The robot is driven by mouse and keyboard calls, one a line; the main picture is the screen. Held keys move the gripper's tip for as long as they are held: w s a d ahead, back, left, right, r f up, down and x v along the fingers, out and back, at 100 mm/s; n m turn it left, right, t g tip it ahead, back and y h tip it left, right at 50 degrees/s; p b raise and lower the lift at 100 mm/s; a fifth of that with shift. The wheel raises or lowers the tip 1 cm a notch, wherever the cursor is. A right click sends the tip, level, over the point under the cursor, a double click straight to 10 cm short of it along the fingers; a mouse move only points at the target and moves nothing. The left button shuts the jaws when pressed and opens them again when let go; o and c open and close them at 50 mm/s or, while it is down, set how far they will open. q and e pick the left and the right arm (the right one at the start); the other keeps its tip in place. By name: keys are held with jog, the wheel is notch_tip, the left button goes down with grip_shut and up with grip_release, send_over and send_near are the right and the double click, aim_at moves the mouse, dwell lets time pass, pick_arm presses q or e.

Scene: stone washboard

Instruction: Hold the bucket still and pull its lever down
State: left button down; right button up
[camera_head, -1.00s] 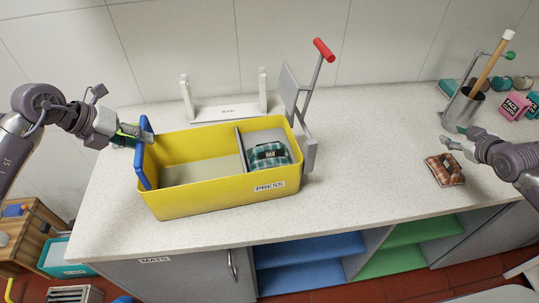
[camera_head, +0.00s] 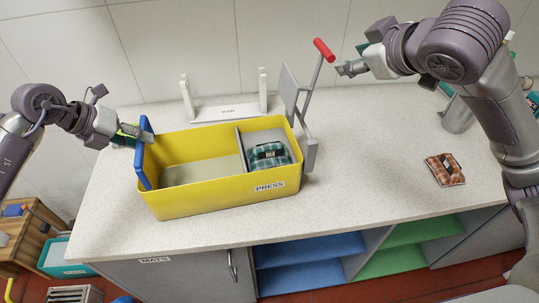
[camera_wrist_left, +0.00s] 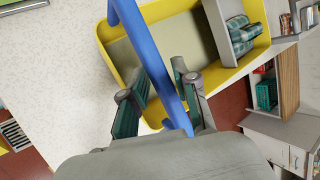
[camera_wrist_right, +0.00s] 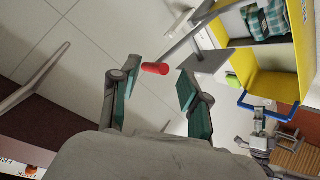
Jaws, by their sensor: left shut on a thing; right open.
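The yellow bucket (camera_head: 215,192) labelled PRESS stands on the counter. A divider splits it, and a green checked cloth bundle (camera_head: 268,155) lies in its right compartment. My left gripper (camera_head: 146,135) is shut on the blue handle (camera_head: 145,165) at the bucket's left end; the handle also shows between the fingers in the left wrist view (camera_wrist_left: 155,65). The lever (camera_head: 309,85) rises from the bucket's right end, tilted, with a red grip (camera_head: 324,50) on top. My right gripper (camera_head: 345,68) is open just right of the red grip, which shows between and beyond its fingers in the right wrist view (camera_wrist_right: 155,68).
A white rack (camera_head: 228,110) labelled BAR stands behind the bucket by the tiled wall. A brown checked bundle (camera_head: 446,169) lies on the counter at right. A metal holder (camera_head: 459,115) stands behind it, partly hidden by my right arm. The counter front is clear.

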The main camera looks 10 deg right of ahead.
aim_at(333, 55)
jog(key=shift+t+h, duration=0.3)
jog(key=shift+w+a+f, duration=0.35)
jog(key=shift+w+a, duration=0.05)
jog(key=shift+w, duration=0.45)
jog(key=shift+w+a+f, duration=0.35)
jog(key=shift+w, duration=0.55)
jog(key=shift+w+a+f, duration=0.35)
jog(key=shift+w+a, duration=0.05)
jog(key=shift+w, duration=0.45)
jog(key=c, duration=0.5)
jog(key=a, duration=0.6)
jog(key=shift+s+a+f, duration=0.1)
jog(key=shift+s+a, duration=0.2)
jog(key=shift+s, duration=0.05)
jog(key=shift+a, duration=0.15)
jog(key=shift+s+a+f, duration=0.1)
jog(key=shift+a+f, duration=0.25)
jog(key=shift+a, duration=0.65)
jog(key=shift+s+a+f, duration=0.1)
jog(key=shift+a+f, duration=0.25)
jog(key=shift+a, duration=0.65)
jog(key=shift+s+a+f, duration=0.1)
jog(key=shift+a+f, duration=0.25)
jog(key=shift+a, duration=0.65)
